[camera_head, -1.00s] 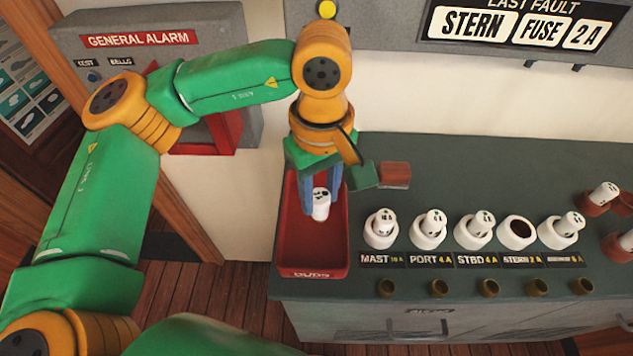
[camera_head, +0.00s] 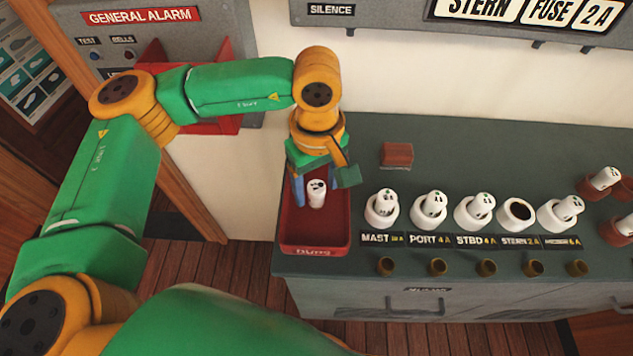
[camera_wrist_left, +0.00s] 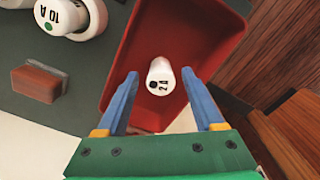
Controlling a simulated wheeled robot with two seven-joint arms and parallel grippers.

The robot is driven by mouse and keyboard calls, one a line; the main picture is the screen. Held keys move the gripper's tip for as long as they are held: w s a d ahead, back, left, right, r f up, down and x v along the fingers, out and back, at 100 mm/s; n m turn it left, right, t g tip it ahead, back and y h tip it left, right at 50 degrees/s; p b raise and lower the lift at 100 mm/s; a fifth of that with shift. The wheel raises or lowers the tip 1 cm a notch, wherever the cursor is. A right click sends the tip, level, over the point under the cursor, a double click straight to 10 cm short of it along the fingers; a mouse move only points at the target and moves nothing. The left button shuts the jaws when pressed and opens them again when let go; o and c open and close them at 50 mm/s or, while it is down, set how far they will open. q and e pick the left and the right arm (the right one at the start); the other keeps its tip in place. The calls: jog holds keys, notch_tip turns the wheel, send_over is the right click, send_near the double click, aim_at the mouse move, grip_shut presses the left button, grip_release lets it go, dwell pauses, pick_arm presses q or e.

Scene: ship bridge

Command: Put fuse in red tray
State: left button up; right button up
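The white fuse (camera_head: 316,193) is at the red tray (camera_head: 315,237), between my left gripper's fingers. In the left wrist view the fuse (camera_wrist_left: 161,76) reads "2 A" and shows against the floor of the red tray (camera_wrist_left: 205,30). My left gripper (camera_head: 312,198) is over the tray with its fingers spread. In the left wrist view the left gripper's fingertips (camera_wrist_left: 158,82) stand apart, with clear gaps on both sides of the fuse. I cannot tell whether the fuse fully rests on the tray floor. My right gripper is not in view.
A row of white sockets stands right of the tray; the STERN socket (camera_head: 516,212) is empty and the others hold fuses. A red-brown block (camera_head: 396,155) lies behind them. Brown holders (camera_head: 605,180) with fuses stand at the far right. The alarm panel (camera_head: 150,40) is behind my left arm.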

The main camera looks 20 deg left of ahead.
aim_at(316, 186)
pick_arm(q)
jog(key=shift+r, duration=0.2)
notch_tip(316, 186, up, 12)
jog(key=shift+b, duration=0.3)
